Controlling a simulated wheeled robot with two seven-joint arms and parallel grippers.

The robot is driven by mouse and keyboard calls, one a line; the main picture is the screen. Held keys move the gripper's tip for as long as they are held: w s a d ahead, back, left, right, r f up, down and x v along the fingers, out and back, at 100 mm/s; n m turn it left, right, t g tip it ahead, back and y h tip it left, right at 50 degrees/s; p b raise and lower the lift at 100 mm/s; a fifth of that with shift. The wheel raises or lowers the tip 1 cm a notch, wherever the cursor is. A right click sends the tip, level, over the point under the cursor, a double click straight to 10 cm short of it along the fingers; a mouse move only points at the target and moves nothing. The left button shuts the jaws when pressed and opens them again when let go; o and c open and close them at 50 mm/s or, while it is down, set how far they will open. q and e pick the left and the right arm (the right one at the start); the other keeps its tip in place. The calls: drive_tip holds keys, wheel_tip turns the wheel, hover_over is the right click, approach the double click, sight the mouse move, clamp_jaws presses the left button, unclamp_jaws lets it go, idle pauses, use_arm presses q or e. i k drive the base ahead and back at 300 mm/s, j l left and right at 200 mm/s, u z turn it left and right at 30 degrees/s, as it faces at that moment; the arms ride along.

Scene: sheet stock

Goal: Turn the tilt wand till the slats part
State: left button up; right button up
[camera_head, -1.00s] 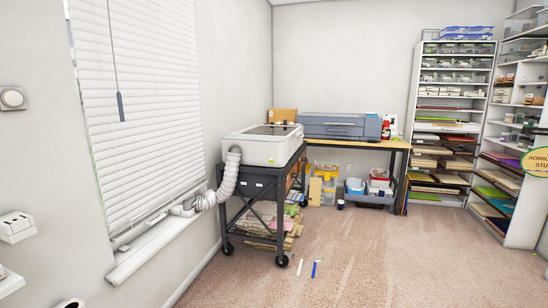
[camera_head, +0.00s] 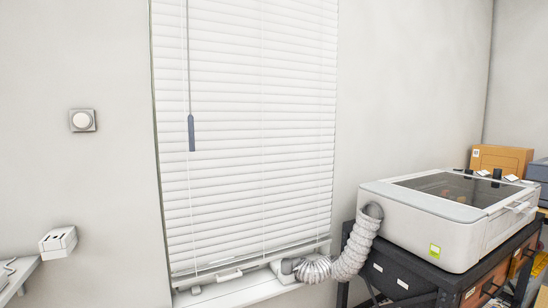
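The tilt wand (camera_head: 191,132) hangs down the left part of the window blind, a thin rod ending in a dark grey handle. The white blind (camera_head: 285,130) is lowered over the window, and its slats look shut, lying close over one another. Neither of my grippers shows in the head view, so nothing of mine is seen touching the wand.
A ribbed hose (camera_head: 352,252) runs from the sill (camera_head: 235,291) to a white machine (camera_head: 445,215) on a dark cart (camera_head: 400,277) at right.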

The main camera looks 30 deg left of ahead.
sight(190, 118)
drive_tip(key=i+l+u, duration=0.2)
drive_tip(key=u, duration=0.2)
drive_tip(key=i+l+u, duration=0.25)
drive_tip(key=u, duration=0.2)
drive_tip(key=i+l+u, duration=0.15)
drive_tip(key=l+u, duration=0.25)
drive_tip(key=i+l+u, duration=0.1)
drive_tip(key=l+u, duration=1.2)
drive_tip(key=i+l+u, duration=0.15)
drive_tip(key=i+l, duration=0.15)
drive_tip(key=i, duration=0.2)
drive_tip(key=i+l+u, duration=0.2)
drive_tip(key=i+l, duration=0.2)
drive_tip(key=i, duration=0.05)
